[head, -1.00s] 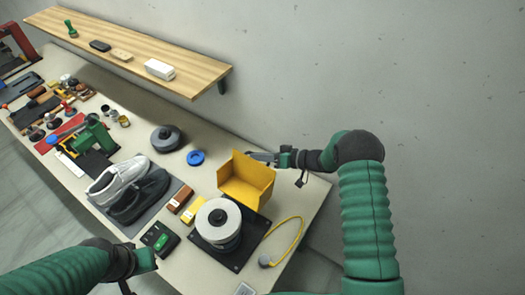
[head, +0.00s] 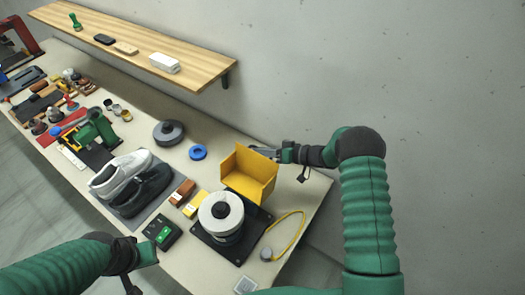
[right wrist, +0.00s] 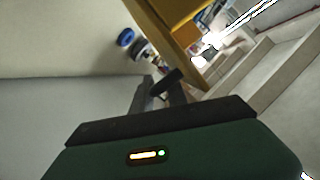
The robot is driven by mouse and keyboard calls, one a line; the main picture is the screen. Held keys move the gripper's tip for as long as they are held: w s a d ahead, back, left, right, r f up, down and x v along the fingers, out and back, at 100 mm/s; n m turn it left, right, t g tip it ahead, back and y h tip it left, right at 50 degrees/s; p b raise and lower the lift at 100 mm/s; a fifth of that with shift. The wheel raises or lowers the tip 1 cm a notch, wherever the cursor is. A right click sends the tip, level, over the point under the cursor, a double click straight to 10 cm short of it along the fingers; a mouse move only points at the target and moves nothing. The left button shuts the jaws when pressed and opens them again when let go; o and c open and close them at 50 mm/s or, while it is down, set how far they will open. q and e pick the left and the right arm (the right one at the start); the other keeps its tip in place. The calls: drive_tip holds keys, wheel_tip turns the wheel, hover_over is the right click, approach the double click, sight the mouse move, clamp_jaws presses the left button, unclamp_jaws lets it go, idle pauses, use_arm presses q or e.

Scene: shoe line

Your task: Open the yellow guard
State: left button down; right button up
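The yellow guard (head: 250,184) is an open-sided box shape just behind the round grey-and-white wheel machine (head: 221,213). It is swung back off the wheel, whose top is uncovered. My right gripper (head: 264,152) is at the guard's far upper edge, coming in from the right. In the right wrist view the fingers (right wrist: 160,88) are close to the yellow guard (right wrist: 182,22), with a dark bar across them; whether they touch or grip the guard I cannot tell. My left gripper (head: 148,256) is low at the bench's front edge, away from the guard; its fingers are unclear.
A yellow cable (head: 291,226) lies right of the machine. A green-button box (head: 162,234), a pair of shoes (head: 133,180), brown and yellow blocks, a blue ring (head: 198,152) and a dark disc (head: 168,132) stand to the left. A wooden shelf (head: 140,45) is on the wall.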

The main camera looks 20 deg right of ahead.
drive_tip(key=shift+d+f, duration=0.15)
drive_tip(key=shift+d, duration=0.05)
drive_tip(key=b+v, duration=0.5)
drive_tip(key=v, duration=1.1)
drive_tip(key=shift+s+d, duration=0.2)
drive_tip(key=shift+s, duration=0.05)
